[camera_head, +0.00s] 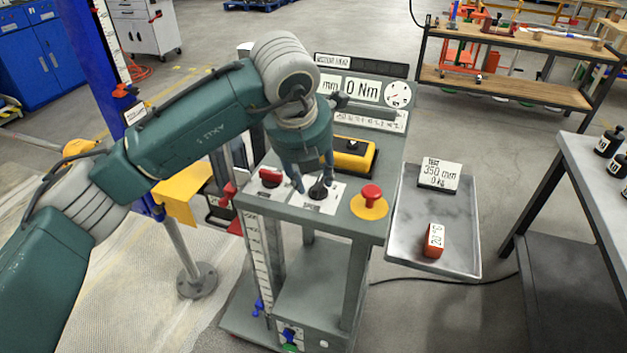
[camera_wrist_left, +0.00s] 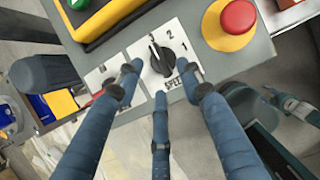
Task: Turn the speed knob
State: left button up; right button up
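The speed knob (camera_head: 318,191) is a small black knob on a white plate on the grey console top. In the left wrist view the knob (camera_wrist_left: 162,58) sits on its plate marked with numbers and partly readable "SPEED". My left gripper (camera_head: 313,183) is right above the plate, pointing down. In the left wrist view its blue fingers (camera_wrist_left: 160,82) are spread, with one fingertip on each side of the knob and the third nearer the camera. I see gaps between the fingertips and the knob; light contact cannot be told.
A red mushroom button on a yellow base (camera_head: 370,200) is close right of the knob. A red switch (camera_head: 270,177) is close left. A yellow-and-black box (camera_head: 354,155) stands behind. A metal tray (camera_head: 460,225) holds a labelled block (camera_head: 440,174) and a red block (camera_head: 434,241).

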pick_arm(q)
jog(key=v, duration=0.8)
jog(key=shift+r, duration=0.2)
jog(key=shift+s, duration=0.1)
